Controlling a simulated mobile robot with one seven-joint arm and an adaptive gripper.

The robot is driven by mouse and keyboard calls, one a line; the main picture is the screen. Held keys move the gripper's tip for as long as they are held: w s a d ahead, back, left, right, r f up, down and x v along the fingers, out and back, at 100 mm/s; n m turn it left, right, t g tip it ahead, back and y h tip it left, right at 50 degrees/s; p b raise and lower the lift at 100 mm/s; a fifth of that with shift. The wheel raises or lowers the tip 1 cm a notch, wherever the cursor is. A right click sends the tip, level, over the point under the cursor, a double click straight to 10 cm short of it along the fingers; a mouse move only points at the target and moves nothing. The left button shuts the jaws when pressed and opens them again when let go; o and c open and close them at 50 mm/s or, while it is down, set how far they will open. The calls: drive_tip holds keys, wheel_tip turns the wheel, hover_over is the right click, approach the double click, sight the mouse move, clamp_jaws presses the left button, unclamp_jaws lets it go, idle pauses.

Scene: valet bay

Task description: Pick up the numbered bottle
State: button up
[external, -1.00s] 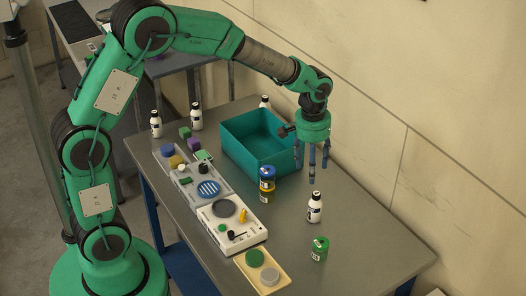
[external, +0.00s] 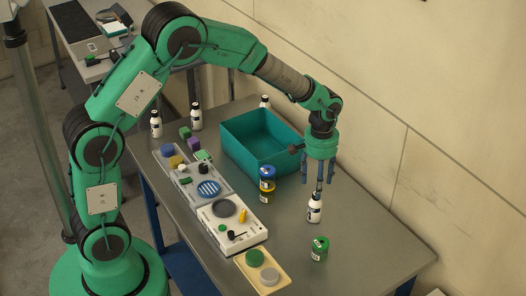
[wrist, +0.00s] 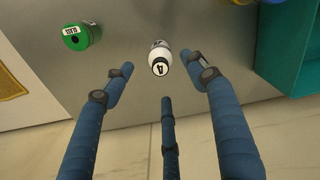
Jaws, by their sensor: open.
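A white bottle with a black cap (external: 314,208) stands upright on the grey table, near its right edge. In the wrist view the bottle (wrist: 160,57) shows from above, with a number that looks like 4 on its cap. My gripper (external: 319,185) is directly above it, pointing down, its blue fingers around the level of the cap. In the wrist view my gripper (wrist: 163,85) has its fingers spread apart, with nothing between them; the bottle lies just beyond the tips. Other similar black-capped bottles (external: 196,117) stand at the back; their numbers cannot be read.
A teal bin (external: 237,156) stands left of my gripper. Trays with discs and blocks (external: 247,230) line the left side. The wall is close on the right.

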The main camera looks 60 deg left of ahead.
sight(315, 209)
wheel_tip(315, 209, down, 7)
drive_tip(key=shift+r+b, duration=0.1)
drive_tip(key=shift+b, duration=0.3)
drive_tip(key=shift+f+b, duration=0.5)
drive_tip(key=shift+f, duration=2.1)
drive_tip(key=c, duration=1.4)
drive_tip(key=shift+o, duration=0.2)
drive_tip(key=shift+r, duration=0.1)
drive_tip(key=shift+r+p, duration=0.75)
drive_tip(key=shift+r, duration=4.15)
